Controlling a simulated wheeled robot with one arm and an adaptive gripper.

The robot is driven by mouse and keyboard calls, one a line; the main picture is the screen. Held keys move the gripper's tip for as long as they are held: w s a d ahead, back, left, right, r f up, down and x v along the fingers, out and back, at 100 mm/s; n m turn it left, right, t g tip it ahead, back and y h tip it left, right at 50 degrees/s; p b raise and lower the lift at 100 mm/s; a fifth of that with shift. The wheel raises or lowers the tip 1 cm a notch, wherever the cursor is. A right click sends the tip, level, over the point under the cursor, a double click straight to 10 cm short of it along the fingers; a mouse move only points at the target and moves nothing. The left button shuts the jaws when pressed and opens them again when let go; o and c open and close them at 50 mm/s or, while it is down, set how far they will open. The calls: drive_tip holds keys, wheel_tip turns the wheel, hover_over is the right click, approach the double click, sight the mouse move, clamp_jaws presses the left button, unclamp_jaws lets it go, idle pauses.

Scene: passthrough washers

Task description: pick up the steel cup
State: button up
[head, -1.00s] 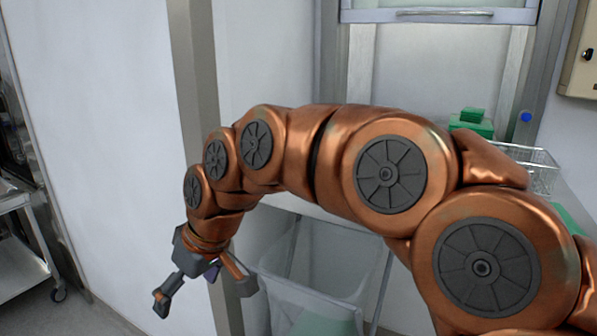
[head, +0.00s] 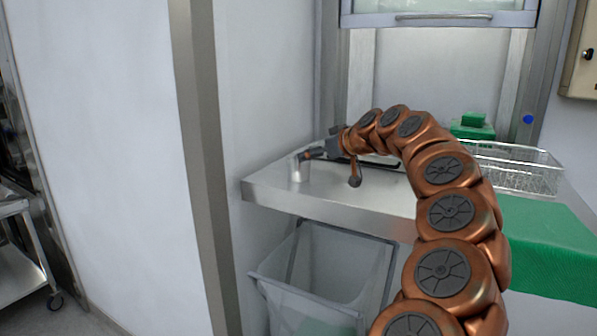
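The steel cup (head: 299,172) is a small, shiny, upright cylinder on the left part of the steel counter (head: 265,187), in the head view. My gripper (head: 309,154) is just right of the cup, reaching in from the right with a dark finger at the cup's upper edge. Whether it touches the cup is too small to tell. The far side of the gripper is hidden, so I cannot see whether it is open or closed around the cup.
A wire basket (head: 515,180), green blocks (head: 472,126) and a green cloth (head: 550,250) are on the right part of the counter. A bin with a clear liner (head: 335,265) stands below. A wall and a metal post (head: 200,150) are close on the left.

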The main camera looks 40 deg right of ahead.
sight(299, 168)
drive_tip(key=x, duration=0.2)
drive_tip(key=p+x, duration=0.1)
drive_tip(key=x, duration=0.1)
drive_tip(key=a+p+x, duration=0.1)
drive_tip(key=x, duration=0.1)
drive_tip(key=shift+w+d, duration=0.1)
drive_tip(key=shift+w, duration=0.35)
drive_tip(key=shift+w+d+f, duration=0.1)
drive_tip(key=shift+w+f, duration=0.15)
drive_tip(key=shift+w, duration=0.05)
drive_tip(key=shift+c, duration=0.3)
drive_tip(key=c, duration=1.2)
